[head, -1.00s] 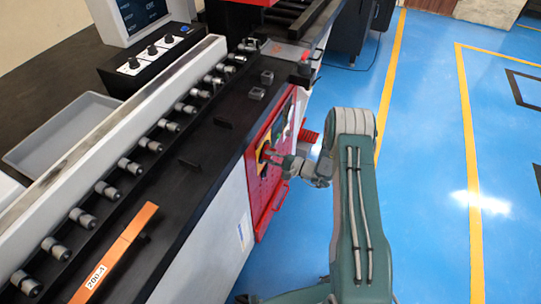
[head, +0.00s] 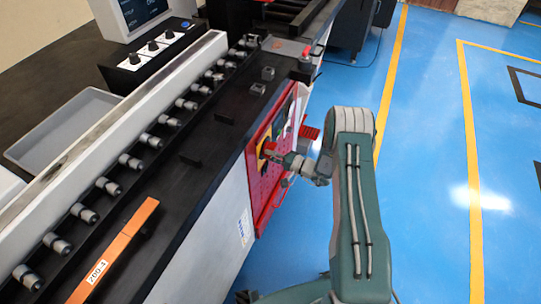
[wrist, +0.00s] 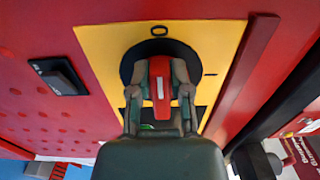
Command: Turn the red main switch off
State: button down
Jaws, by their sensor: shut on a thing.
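The red main switch handle (wrist: 161,88) has a white stripe and sits on a dark round base (wrist: 130,68) on a yellow plate (wrist: 100,50). In the wrist view the handle lies upright in the picture, in line with the "O" mark at the plate's top; a short dash mark is at the right. My gripper (wrist: 160,92) has one finger on each side of the handle and is shut on it. In the head view my gripper (head: 283,157) reaches the yellow plate (head: 263,150) on the machine's red side panel; the handle is small there.
A black rocker switch (wrist: 58,76) is left of the yellow plate, and a raised red bar (wrist: 243,75) stands to its right. In the head view the black machine top (head: 215,135) carries a row of rollers and an orange bar (head: 115,250). Blue floor (head: 430,180) is clear at right.

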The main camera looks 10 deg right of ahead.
jog(key=shift+s+a+f, duration=0.1)
jog(key=shift+s+f, duration=0.05)
jog(key=shift+f, duration=0.15)
jog(key=c, duration=0.6)
grip_release()
jog(key=shift+o, duration=0.2)
jog(key=shift+r, duration=0.1)
jog(key=v, duration=1.1)
jog(key=shift+s+d, duration=0.15)
jog(key=shift+d, duration=0.25)
